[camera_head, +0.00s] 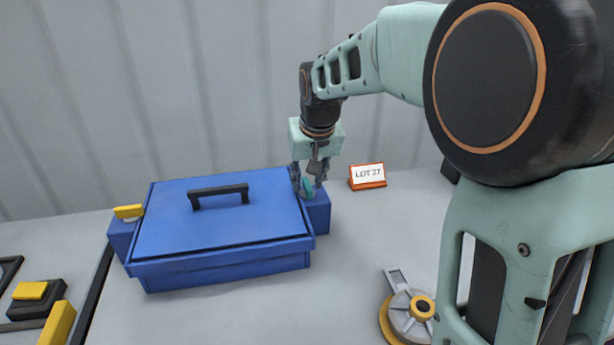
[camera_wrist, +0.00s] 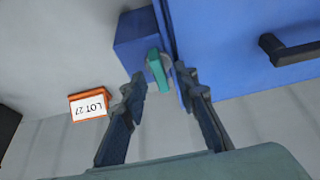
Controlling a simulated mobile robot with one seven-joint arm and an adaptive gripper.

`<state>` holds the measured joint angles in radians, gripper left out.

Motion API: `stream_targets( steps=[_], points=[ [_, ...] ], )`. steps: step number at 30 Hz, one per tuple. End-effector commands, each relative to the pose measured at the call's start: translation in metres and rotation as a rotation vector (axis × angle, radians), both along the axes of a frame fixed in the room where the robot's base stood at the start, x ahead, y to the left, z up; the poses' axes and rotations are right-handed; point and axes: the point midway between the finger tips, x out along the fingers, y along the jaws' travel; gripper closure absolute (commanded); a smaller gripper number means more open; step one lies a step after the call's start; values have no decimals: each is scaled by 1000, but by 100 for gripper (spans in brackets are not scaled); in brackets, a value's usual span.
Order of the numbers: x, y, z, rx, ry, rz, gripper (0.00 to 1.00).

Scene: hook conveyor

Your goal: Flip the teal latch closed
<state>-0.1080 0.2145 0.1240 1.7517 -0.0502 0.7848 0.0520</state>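A blue box with a closed lid (camera_head: 165,222) and a black handle (camera_head: 219,193) stands on the table. The teal latch (camera_head: 308,188) is on a blue block (camera_head: 319,212) at the box's right side. In the wrist view the teal latch (camera_wrist: 157,70) stands out from the block, just beyond and between my fingertips. My gripper (camera_head: 309,178) points down over the latch, fingers spread on either side (camera_wrist: 158,80). The fingers look open with nothing gripped. Whether a finger touches the latch cannot be told. A yellow latch (camera_head: 128,211) lies on another block at the box's left side.
An orange and white sign reading LOT 27 (camera_head: 367,176) stands right of the box. A grey and yellow round device (camera_head: 408,311) lies at the front right. A black and yellow fixture (camera_head: 33,298) is at the left. Table between box and sign is clear.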

Motion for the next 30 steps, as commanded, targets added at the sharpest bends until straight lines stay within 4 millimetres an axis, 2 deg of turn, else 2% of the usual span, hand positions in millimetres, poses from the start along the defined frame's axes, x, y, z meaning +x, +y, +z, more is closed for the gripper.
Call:
stream_targets(
  steps=[4,13,21,30],
  points=[
    [4,1,-10,0,1,0,72],
    [5,1,-12,0,0,0,72],
    [5,1,-12,0,0,0,100],
    [5,1,-11,1,0,9,100]
  ],
)
